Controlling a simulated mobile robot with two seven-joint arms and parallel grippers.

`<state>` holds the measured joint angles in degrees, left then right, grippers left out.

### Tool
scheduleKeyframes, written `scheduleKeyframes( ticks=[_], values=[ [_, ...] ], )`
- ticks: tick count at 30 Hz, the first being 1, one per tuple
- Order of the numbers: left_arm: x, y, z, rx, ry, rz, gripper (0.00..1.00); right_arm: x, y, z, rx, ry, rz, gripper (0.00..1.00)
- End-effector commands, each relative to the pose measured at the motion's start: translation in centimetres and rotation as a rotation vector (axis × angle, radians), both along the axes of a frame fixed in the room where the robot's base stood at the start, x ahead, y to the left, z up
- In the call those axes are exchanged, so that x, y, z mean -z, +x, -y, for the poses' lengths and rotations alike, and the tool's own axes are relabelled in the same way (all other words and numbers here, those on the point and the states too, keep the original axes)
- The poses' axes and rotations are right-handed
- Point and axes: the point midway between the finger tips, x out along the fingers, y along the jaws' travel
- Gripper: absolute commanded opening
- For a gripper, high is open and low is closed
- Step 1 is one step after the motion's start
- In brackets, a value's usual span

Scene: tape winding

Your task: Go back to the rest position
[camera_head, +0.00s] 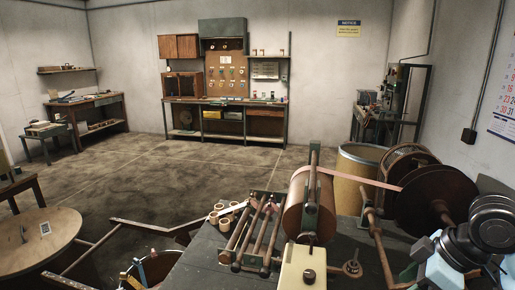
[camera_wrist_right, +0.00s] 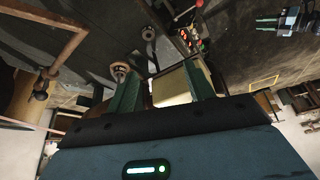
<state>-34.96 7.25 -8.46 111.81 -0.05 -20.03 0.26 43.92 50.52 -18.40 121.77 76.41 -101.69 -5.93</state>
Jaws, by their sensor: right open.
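My right arm (camera_head: 455,250) comes in at the lower right of the head view, beside the winding machine. In the right wrist view, the two green fingers of my right gripper (camera_wrist_right: 160,82) stand apart, with nothing seen held between them. A cream box (camera_wrist_right: 172,88) lies beyond them. A small black gripper with green fingers, seemingly my left gripper (camera_wrist_right: 268,21), shows at the upper right of the wrist view. Its jaw gap is too small to judge. The left arm does not show in the head view.
The machine has a large brown roller (camera_head: 306,208), a pinkish tape strip (camera_head: 350,179), dark reel discs (camera_head: 437,200) and metal rods (camera_head: 262,238). Several small cores (camera_head: 226,211) stand beside the rods. A round wooden table (camera_head: 38,243) is at left. The middle floor is clear.

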Motion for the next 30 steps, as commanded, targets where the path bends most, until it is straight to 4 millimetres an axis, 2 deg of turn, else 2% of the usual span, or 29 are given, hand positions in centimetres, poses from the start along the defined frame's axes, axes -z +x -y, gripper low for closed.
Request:
scheduleKeyframes(
  ticks=[1, 8, 13, 17, 23, 26, 30],
  values=[
    [0.1, -0.1, 0.0, 0.000, 0.000, -0.002, 0.36, 1.5, 0.3, -0.7, 0.014, 0.027, -0.005, 0.53],
    [0.1, -0.1, 0.0, 0.000, 0.000, -0.002, 0.36, 7.0, 1.9, -3.2, 0.113, 0.141, 0.034, 0.53],
    [0.0, 0.0, 0.0, 0.000, 0.000, 0.001, 0.36, 12.9, 2.4, -5.1, 0.227, 0.238, 0.076, 0.53],
    [0.1, -0.3, 0.0, 0.001, 0.000, -0.005, 0.36, 18.0, 1.7, -6.2, 0.335, 0.299, 0.119, 0.53],
    [0.2, -0.4, 0.0, 0.001, 0.001, -0.007, 0.36, 25.4, -1.4, -6.9, 0.497, 0.342, 0.190, 0.53],
    [0.2, -0.4, 0.0, 0.001, 0.001, -0.007, 0.36, 28.8, -4.1, -7.1, 0.569, 0.342, 0.225, 0.53],
    [0.2, -0.4, 0.0, 0.001, 0.001, -0.007, 0.36, 32.7, -8.8, -7.0, 0.651, 0.320, 0.276, 0.53]
  ],
)
